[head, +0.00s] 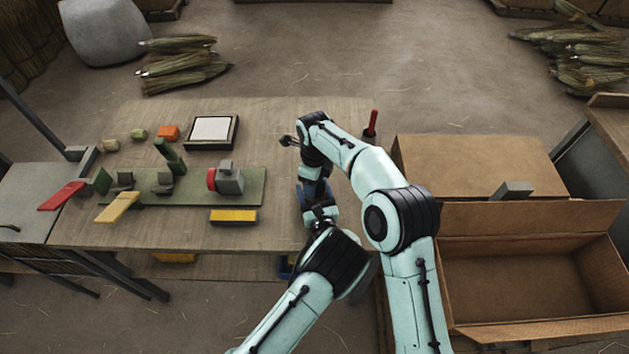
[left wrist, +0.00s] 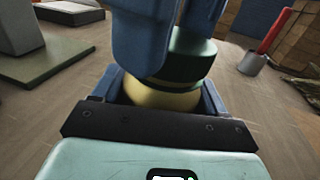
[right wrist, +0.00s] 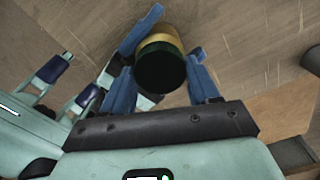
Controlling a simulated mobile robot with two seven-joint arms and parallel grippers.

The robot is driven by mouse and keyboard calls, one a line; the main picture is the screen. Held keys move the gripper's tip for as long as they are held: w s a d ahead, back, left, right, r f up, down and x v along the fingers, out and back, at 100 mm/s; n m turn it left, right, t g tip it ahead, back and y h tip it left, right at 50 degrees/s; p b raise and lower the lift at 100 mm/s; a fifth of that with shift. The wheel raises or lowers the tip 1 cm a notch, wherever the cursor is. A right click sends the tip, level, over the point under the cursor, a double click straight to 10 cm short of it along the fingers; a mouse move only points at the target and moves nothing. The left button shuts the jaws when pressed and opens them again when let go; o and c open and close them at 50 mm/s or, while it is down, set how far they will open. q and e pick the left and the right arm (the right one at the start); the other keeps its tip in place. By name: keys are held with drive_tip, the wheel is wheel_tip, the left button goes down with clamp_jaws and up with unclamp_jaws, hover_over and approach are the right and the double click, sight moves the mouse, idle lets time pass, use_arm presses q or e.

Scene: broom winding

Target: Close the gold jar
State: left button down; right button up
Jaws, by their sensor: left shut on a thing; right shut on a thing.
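The gold jar (left wrist: 160,97) stands upright over the wooden table, its gold body between the blue fingers of my left gripper (head: 314,194). A dark green lid (right wrist: 160,70) is on top of the jar, and it also shows in the left wrist view (left wrist: 190,64). My right gripper (right wrist: 162,72) comes from above, with its blue fingers shut on the lid's sides. Lid and body look in line and touching; whether the lid is tight cannot be told. In the head view the jar is mostly hidden by my arms and grippers.
A red-handled tool stands in a grey holder (left wrist: 251,63) behind the jar. A green board (head: 200,198) with a vise (head: 229,180), a black-rimmed tray (head: 230,144) and a yellow block (head: 233,216) lie to the left. Cardboard boxes (head: 480,165) stand at right.

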drive_tip(key=o, duration=1)
drive_tip(key=shift+r, duration=0.1)
drive_tip(key=shift+r, duration=2.2)
drive_tip(key=shift+c, duration=0.4)
